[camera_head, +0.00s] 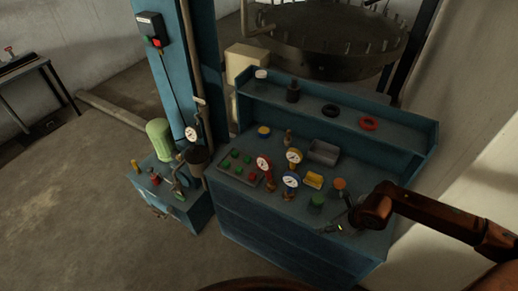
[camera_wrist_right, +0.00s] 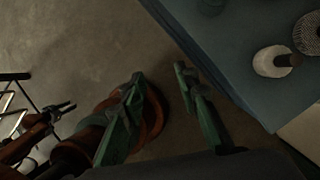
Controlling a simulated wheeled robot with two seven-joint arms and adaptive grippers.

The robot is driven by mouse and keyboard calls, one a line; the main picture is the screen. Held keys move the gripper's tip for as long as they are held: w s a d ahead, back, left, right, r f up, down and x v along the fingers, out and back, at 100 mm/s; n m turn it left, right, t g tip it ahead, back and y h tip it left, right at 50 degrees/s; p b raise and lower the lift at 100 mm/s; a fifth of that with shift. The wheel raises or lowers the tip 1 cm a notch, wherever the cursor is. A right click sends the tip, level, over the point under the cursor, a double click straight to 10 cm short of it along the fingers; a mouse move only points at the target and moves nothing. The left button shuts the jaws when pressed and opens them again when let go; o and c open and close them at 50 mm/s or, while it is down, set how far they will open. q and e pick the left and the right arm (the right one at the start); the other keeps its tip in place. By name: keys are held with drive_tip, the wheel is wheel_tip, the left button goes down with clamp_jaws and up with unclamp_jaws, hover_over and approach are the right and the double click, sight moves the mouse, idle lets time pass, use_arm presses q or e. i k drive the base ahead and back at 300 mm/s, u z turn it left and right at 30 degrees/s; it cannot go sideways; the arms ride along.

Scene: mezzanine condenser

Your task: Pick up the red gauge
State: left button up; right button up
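The red gauge (camera_head: 264,163) has a round white dial and stands upright on the blue workbench (camera_head: 235,205), next to a panel of green and red buttons. A yellow gauge (camera_head: 293,156) and a blue gauge (camera_head: 291,180) stand just right of it. My right gripper (camera_head: 338,215) is near the bench's front right, to the right of the red gauge and well apart from it. In the right wrist view my right gripper (camera_wrist_right: 160,88) has its green fingers spread and empty. My left gripper (camera_wrist_right: 66,108) appears at the left there, small and dark, its opening unclear.
A green knob (camera_head: 317,201), an orange-topped part (camera_head: 339,184) and a yellow block (camera_head: 313,180) stand between my right gripper and the gauges. A grey tray (camera_head: 323,152) is behind. The raised back shelf (camera_head: 345,116) holds rings and jars. A blue column (camera_head: 180,80) rises at left.

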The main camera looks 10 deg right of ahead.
sight(263, 161)
drive_tip(key=u, duration=0.25)
drive_tip(key=i, duration=1)
drive_tip(key=u, duration=0.2)
